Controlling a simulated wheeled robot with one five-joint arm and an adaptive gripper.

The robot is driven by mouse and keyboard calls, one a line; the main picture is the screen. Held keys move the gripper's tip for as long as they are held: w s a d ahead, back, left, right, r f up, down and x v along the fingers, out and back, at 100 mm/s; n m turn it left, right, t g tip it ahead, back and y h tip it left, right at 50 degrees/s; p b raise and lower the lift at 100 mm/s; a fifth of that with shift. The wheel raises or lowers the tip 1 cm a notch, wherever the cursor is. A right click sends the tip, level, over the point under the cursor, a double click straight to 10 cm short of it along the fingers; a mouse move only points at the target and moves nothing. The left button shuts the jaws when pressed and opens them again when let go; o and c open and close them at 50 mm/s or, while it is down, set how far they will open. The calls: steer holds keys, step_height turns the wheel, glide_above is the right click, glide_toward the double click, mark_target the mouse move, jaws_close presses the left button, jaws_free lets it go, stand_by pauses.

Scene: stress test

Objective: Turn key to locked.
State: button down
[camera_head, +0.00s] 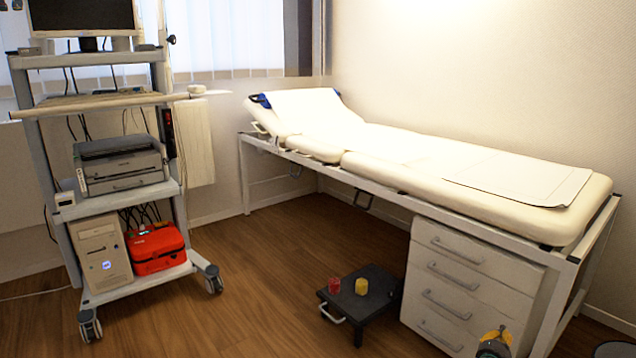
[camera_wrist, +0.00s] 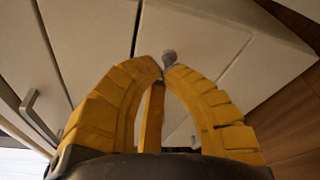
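In the wrist view, a small grey metal piece (camera_wrist: 169,57), which looks like the key, stands out from a pale cabinet front. My gripper (camera_wrist: 162,70) has two curved yellow fingers whose tips come close together right at this piece. I cannot tell whether the tips pinch it or only sit beside it. In the head view my gripper (camera_head: 494,341) is at the bottom edge, in front of the white drawer cabinet (camera_head: 425,338) under the couch. The key and its lock cannot be made out there, so its turn is unclear.
A drawer handle (camera_wrist: 38,115) is at the left in the wrist view. A black step stool (camera_head: 376,317) with a red cup (camera_head: 334,285) and a yellow cup (camera_head: 361,286) stands left of the cabinet. The examination couch (camera_head: 400,160) overhangs it. Wooden floor is clear further left.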

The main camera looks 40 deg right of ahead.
steer(key=shift+d+r, duration=0.1)
steer(key=shift+d, duration=0.8)
steer(key=shift+d, duration=0.15)
steer(key=shift+w+f, duration=0.4)
steer(key=shift+f, duration=0.15)
stand_by(1.1)
steer(key=c, duration=1.9)
jaws_free()
steer(key=shift+s+r, duration=0.25)
steer(key=shift+r, duration=0.1)
steer(key=shift+c, duration=0.2)
steer(key=shift+w, duration=0.15)
jaws_close()
